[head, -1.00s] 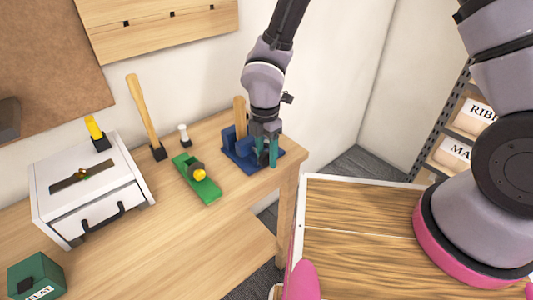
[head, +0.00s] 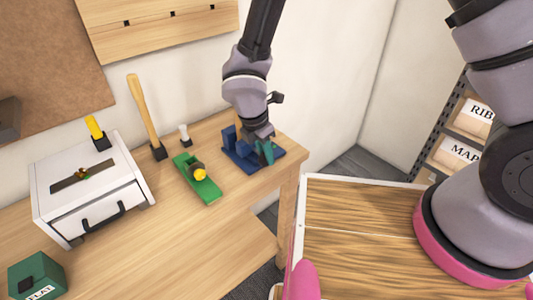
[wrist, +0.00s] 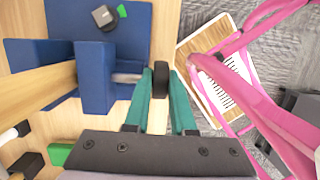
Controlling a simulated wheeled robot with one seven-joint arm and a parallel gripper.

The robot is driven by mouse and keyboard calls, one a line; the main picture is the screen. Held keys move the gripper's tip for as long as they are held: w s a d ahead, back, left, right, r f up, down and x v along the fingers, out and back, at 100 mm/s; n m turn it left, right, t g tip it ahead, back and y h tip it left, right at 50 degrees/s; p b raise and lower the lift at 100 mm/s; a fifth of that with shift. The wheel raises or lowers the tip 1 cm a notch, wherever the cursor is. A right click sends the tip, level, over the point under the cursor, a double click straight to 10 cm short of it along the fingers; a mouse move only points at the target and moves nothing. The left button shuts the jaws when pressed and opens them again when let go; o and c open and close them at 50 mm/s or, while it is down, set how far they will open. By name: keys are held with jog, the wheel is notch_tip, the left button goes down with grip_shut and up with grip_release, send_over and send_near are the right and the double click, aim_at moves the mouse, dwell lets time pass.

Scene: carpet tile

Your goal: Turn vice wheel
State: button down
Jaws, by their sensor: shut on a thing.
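The blue vice (head: 238,155) stands at the right end of the wooden workbench. In the wrist view the vice (wrist: 95,75) has a pale wooden piece (wrist: 40,82) at its jaw. My gripper (head: 266,152) is tilted over the vice's right end. In the wrist view its teal fingers (wrist: 161,88) are shut on the wheel, one on each side. In the head view the wheel is hidden behind my gripper and wrist.
A green plane (head: 197,180) with a yellow knob lies left of the vice. A mallet (head: 140,105), a white-handled tool (head: 184,133) and a white drawer box (head: 92,197) stand farther left. A wood-topped surface (head: 360,215) is right of the bench.

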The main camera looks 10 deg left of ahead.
jog(key=t+h, duration=0.3)
jog(key=t, duration=0.1)
jog(key=shift+s+a+f, duration=0.15)
jog(key=shift+s+a, duration=0.1)
jog(key=shift+s, duration=0.05)
jog(key=shift+h, duration=0.3)
jog(key=c, duration=0.8)
grip_release()
jog(key=shift+o, duration=0.2)
jog(key=v, duration=1.1)
